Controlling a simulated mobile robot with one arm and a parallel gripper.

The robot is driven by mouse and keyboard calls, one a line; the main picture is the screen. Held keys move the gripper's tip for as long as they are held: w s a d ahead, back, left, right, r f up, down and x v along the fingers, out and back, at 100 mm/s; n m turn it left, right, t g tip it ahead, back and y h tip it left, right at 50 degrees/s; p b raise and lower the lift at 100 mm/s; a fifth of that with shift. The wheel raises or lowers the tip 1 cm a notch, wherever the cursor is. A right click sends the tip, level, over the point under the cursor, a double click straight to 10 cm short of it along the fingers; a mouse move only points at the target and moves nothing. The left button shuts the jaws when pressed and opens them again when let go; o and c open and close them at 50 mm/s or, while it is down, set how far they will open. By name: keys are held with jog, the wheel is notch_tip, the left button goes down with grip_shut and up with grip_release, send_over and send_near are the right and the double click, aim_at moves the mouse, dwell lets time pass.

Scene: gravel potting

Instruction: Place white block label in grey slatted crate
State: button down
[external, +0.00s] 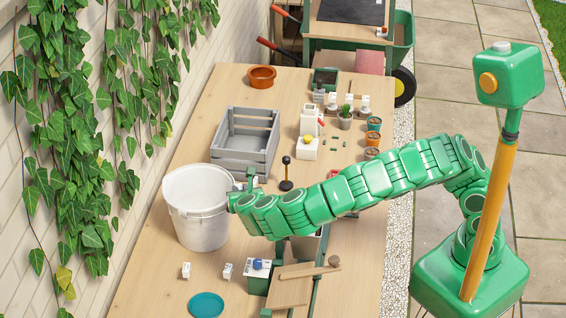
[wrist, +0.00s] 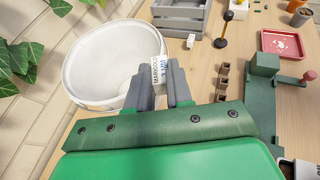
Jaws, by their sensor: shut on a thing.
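My gripper (wrist: 162,82) is shut on a white block label (wrist: 158,72) with dark print, held upright between the two grey fingertips. In the external view my gripper (external: 241,187) is beside the right rim of the white bucket, and the label cannot be made out there. The grey slatted crate (external: 238,163) stands on the table beyond my gripper and looks empty. Its near corner also shows at the top of the wrist view (wrist: 179,17), apart from the held label.
The large white bucket (external: 200,225) stands close to my gripper. A black-knobbed upright tool (external: 286,175) is right of the crate. Small pots (external: 373,124) line the right edge.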

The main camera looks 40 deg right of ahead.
jog(key=w+d+n+y, duration=0.1)
jog(key=w+d, duration=1.1)
jog(key=d, duration=0.1)
jog(key=w+d+r, duration=0.2)
jog(key=w+d, duration=0.2)
jog(key=d, duration=0.9)
jog(key=w+d+r, duration=0.2)
jog(key=w+d, duration=0.1)
jog(key=d, duration=1)
jog(key=w+d+r, duration=0.2)
jog(key=w+d, duration=0.2)
jog(key=d, duration=1)
jog(key=w+a+f+n+y, duration=0.4)
jog(key=a+f+n+y, duration=0.25)
jog(key=f+y, duration=0.2)
jog(key=shift+s+a+f+n+g+y, duration=0.45)
jog(key=shift+s+a+f+n+y, duration=0.65)
jog(key=shift+f, duration=1.75)
jog(key=shift+s+a+f+n+g+y, duration=0.7)
jog(key=shift+a+f, duration=0.75)
jog(key=shift+f, duration=1.4)
jog(key=shift+s+a+f+n+g+y, duration=0.35)
jog(key=shift+a+f+n+y, duration=0.65)
jog(key=shift+f, duration=1.85)
jog(key=shift+s+a+f+h, duration=0.1)
jog(key=shift+a+h, duration=0.15)
